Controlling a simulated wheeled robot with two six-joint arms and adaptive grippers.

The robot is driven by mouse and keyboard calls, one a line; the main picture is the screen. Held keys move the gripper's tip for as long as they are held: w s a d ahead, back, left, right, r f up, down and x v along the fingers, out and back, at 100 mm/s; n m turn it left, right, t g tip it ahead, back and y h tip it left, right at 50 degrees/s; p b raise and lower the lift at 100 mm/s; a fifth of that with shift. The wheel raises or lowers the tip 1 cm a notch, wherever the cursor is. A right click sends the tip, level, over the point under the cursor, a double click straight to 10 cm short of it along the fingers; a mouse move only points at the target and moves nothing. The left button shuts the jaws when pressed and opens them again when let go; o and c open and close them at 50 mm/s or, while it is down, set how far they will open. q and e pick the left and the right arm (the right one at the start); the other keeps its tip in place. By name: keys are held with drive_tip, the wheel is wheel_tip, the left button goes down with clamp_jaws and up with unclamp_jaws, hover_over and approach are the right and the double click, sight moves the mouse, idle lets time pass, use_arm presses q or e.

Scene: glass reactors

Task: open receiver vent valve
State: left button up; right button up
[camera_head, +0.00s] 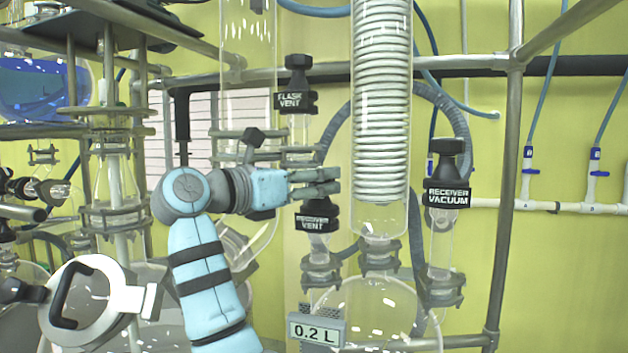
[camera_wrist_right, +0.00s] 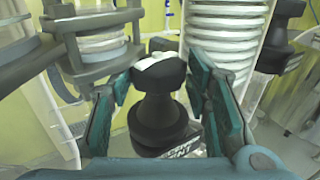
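The receiver vent valve (camera_head: 316,222) is a black knob with a partly covered label, on a glass neck left of the coiled condenser in the head view. My right gripper (camera_head: 326,181) reaches in from the left, with its fingers at the top of this valve and partly hiding it. In the right wrist view the black valve knob (camera_wrist_right: 160,95) stands between the two spread fingers of the right gripper (camera_wrist_right: 160,88). Narrow gaps show beside the knob, and I see no clear grip on it. My left gripper is not in view.
The flask vent valve (camera_head: 295,88) stands above the gripper. The receiver vacuum valve (camera_head: 448,178) is to the right, past the glass condenser (camera_head: 381,110). Metal frame bars (camera_head: 508,180) and a round glass receiver (camera_head: 365,305) crowd the space around the hand.

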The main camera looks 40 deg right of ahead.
drive_tip(key=shift+w+f, duration=0.15)
drive_tip(key=c, duration=0.3)
drive_tip(key=shift+c, duration=0.3)
drive_tip(key=shift+a, duration=0.1)
idle(0.7)
drive_tip(key=o, duration=1.1)
drive_tip(key=shift+o, duration=0.2)
drive_tip(key=s+a, duration=0.1)
drive_tip(key=a, duration=0.6)
drive_tip(key=shift+a, duration=0.2)
drive_tip(key=shift+d, duration=0.1)
